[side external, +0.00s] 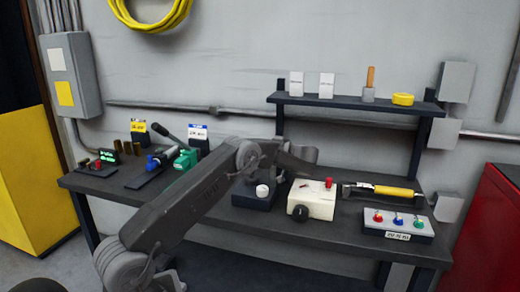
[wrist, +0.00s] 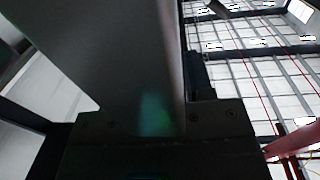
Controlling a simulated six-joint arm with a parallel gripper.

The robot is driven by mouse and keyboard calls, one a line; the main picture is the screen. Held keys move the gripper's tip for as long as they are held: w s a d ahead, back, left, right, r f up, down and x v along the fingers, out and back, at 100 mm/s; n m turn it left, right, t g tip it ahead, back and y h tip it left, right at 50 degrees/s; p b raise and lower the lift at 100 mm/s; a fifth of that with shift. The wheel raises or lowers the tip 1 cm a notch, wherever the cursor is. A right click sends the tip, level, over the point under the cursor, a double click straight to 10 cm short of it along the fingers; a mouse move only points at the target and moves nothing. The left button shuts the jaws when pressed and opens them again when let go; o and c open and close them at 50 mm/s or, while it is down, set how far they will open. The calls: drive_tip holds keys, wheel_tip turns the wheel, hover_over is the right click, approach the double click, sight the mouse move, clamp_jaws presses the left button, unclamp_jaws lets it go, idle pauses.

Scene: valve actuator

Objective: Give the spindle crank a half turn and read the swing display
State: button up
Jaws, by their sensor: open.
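A green and blue valve actuator (side external: 184,158) sits on the left part of the bench. A dark lever (side external: 172,136) slopes up and left from it; I cannot tell if this is the spindle crank. A small black display (side external: 108,156) with lit green characters stands left of it, too small to read. My gripper (side external: 312,155) is open and empty above the middle of the bench, right of the actuator and clear of it. Its fingertips are hard to make out. The wrist view shows dark close surfaces and a windowed hall, with no task object recognisable.
A white box (side external: 312,199) with a black knob and red button stands near my gripper. Right of it are a yellow-handled tool (side external: 394,191) and a button panel (side external: 399,226). A shelf (side external: 345,107) is behind. My arm crosses the bench front.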

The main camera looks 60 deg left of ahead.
drive_tip(key=v, duration=0.4)
drive_tip(key=shift+w+d+f, duration=0.1)
drive_tip(key=shift+w+d, duration=0.15)
wheel_tip(320, 180, up, 6)
drive_tip(key=shift+w+d+f, duration=0.1)
drive_tip(key=shift+d, duration=0.05)
drive_tip(key=shift+r, duration=0.7)
